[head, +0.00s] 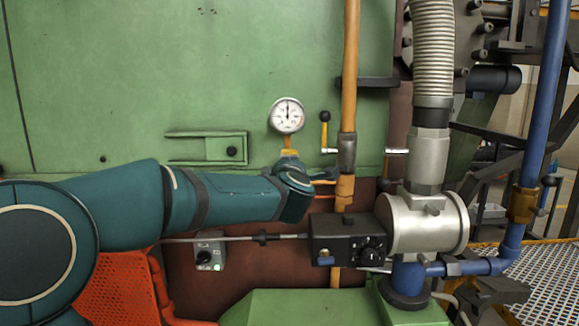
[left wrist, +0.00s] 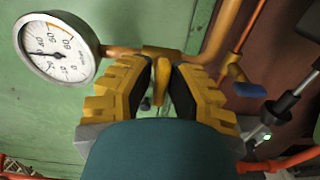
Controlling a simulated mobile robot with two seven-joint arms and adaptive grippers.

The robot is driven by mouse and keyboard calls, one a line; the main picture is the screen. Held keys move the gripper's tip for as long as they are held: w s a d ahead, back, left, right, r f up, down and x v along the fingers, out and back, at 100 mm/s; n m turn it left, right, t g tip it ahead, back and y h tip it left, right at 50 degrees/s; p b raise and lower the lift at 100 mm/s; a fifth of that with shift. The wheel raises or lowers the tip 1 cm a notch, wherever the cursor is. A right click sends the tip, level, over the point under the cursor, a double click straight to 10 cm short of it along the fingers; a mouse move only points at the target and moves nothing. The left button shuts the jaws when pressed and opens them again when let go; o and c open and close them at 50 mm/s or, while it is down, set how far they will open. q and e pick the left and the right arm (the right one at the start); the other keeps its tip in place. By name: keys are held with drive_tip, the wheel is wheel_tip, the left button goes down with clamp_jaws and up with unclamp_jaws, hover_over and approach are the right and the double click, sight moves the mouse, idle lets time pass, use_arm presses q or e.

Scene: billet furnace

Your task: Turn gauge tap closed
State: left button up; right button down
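The round white gauge (head: 287,115) stands on the green furnace wall, and it also shows in the left wrist view (left wrist: 57,47). Below it is the gauge tap's yellow fitting (head: 289,153). In the left wrist view the tap's short yellow handle (left wrist: 160,85) sits between the two fingers of my left gripper (left wrist: 162,88). The fingers are open, with a gap to the handle on both sides. In the head view my left wrist hides the fingers and handle, just below the gauge. My right gripper is in neither view.
An orange vertical pipe (head: 349,70) and a yellow-handled lever (head: 325,130) stand right of the gauge. A black control box (head: 348,240) and silver cylinder (head: 428,224) lie to the lower right. A blue-tipped lever (left wrist: 247,88) is right of my fingers.

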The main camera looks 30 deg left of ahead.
use_arm(q)
drive_tip(key=shift+o, duration=1.3)
drive_tip(key=shift+s+d, duration=0.1)
drive_tip(key=v, duration=1.1)
drive_tip(key=shift+s, duration=0.35)
drive_tip(key=shift+d, duration=0.1)
